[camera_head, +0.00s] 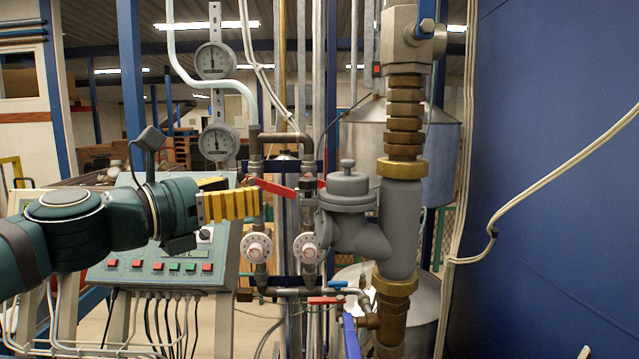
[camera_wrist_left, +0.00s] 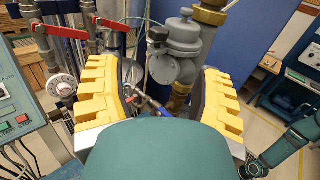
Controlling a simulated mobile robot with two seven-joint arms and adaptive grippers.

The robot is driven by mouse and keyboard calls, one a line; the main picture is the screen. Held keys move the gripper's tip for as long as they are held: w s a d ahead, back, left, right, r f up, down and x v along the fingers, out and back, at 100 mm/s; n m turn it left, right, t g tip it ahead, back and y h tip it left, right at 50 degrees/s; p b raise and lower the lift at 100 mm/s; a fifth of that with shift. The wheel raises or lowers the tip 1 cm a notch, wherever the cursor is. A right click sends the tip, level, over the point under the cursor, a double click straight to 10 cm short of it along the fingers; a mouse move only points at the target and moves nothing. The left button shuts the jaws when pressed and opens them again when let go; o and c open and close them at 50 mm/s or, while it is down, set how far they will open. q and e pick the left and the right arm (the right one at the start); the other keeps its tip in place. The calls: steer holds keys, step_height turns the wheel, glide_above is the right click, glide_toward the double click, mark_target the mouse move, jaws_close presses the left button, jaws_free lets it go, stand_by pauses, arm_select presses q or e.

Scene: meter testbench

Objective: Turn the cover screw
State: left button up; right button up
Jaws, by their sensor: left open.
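The grey meter body (camera_head: 350,188) with a round domed cover hangs on the thick vertical pipe in the head view. A grey screw-like knob (camera_head: 347,164) stands upright on top of the cover; it also shows in the left wrist view (camera_wrist_left: 186,13). My left gripper (camera_head: 256,203) is to the left of the meter, with its yellow fingers pointing right toward it and a gap between. In the left wrist view the gripper (camera_wrist_left: 160,75) has its fingers spread wide and holds nothing; the meter shows beyond them. Part of my right arm shows at lower right, its gripper not discernible.
Two red lever handles (camera_head: 270,187) and white dial valves (camera_head: 257,247) are close to my left gripper. A control console (camera_head: 150,268) stands below my left arm. A blue wall (camera_head: 560,150) bounds the right side, with a pale cable in front.

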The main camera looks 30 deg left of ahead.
mark_target(301, 181)
arm_select(q)
steer(key=b+x, duration=0.2)
steer(key=x, duration=1.1)
steer(key=shift+w, duration=0.25)
jaws_close()
